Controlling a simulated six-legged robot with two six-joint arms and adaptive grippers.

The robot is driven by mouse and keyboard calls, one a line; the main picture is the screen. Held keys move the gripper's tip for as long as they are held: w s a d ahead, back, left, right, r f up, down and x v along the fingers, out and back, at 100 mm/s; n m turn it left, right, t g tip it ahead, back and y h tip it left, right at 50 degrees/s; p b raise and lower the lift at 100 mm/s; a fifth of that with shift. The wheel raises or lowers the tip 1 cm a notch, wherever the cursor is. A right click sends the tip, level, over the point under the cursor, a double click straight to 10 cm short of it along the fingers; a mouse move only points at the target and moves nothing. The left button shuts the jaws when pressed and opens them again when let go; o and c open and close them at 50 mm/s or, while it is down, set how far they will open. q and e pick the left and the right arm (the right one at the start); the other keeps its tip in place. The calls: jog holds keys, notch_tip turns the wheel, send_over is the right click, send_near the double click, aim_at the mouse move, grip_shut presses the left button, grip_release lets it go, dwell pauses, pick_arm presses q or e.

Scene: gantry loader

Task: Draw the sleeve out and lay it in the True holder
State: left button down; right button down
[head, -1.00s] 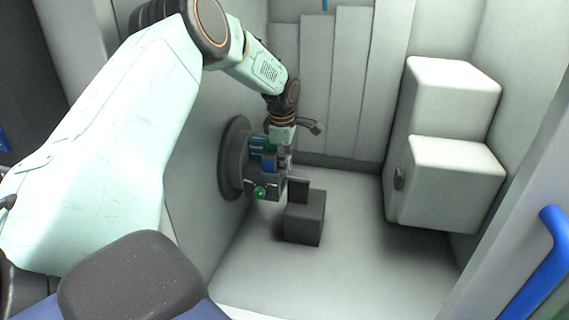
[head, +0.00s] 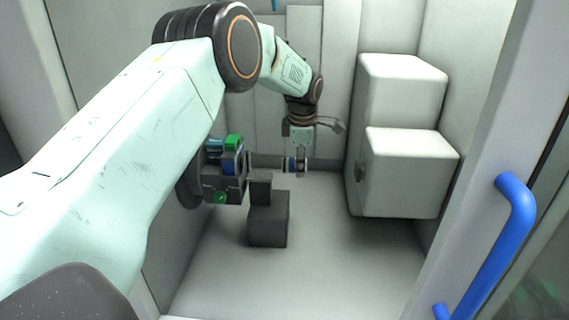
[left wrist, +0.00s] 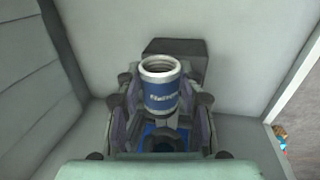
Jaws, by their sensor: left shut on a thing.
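The sleeve (left wrist: 161,98) is a blue cylinder with silver rims and pale lettering in the left wrist view. My left gripper (head: 297,166) is shut on it, with a finger on each side. In the head view the sleeve (head: 291,165) is small and lies sideways, to the right of the dark chuck (head: 222,186) and apart from it. The chuck carries blue, green and teal parts. A dark grey stepped block (head: 269,224) stands on the floor below; I cannot tell whether it is the True holder. My right gripper is out of view.
White stacked boxes (head: 411,172) with a dark knob stand at the right wall. A blue handle (head: 513,225) is on the frame at the right. The pale floor (head: 330,262) between block and boxes is clear.

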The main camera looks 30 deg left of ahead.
pick_arm(q)
jog(key=d, duration=0.1)
jog(key=w+d, duration=0.1)
jog(key=d, duration=0.1)
jog(key=w+d+p, duration=0.1)
jog(key=shift+w+d+r, duration=0.25)
jog(key=shift+d, duration=0.05)
dwell(0.5)
jog(key=shift+d+r, duration=0.15)
